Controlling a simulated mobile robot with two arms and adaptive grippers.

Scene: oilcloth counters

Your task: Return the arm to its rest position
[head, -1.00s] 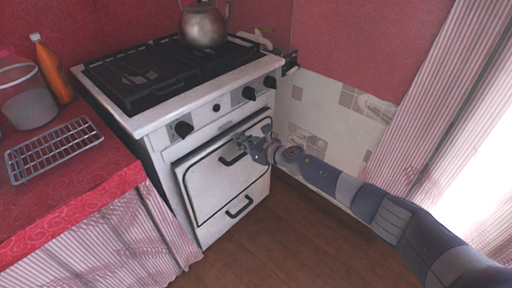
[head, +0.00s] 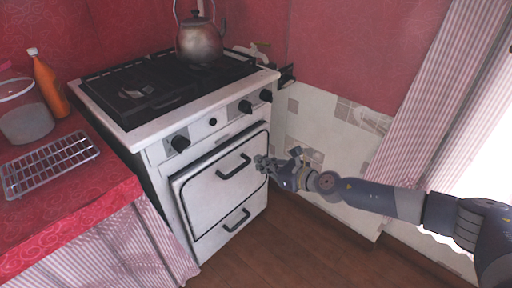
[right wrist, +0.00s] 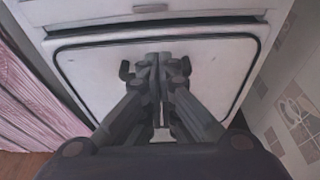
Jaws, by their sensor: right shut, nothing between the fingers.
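My right gripper (head: 276,164) is in front of the right edge of the white oven door (head: 205,201), apart from the door handle (head: 234,167). Its fingers are shut with nothing between them. In the right wrist view the closed fingers (right wrist: 160,65) point at the oven door (right wrist: 95,71) and hide the middle of its handle. My right arm reaches in from the right side of the head view. The left gripper does not show.
The white stove (head: 150,130) bears a kettle (head: 200,42). The oven door's top edge stands slightly out from the stove. A red counter (head: 75,205) at left holds a wire rack (head: 50,163), an orange bottle (head: 50,85) and a jar (head: 25,122). A striped curtain (head: 420,115) hangs at right.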

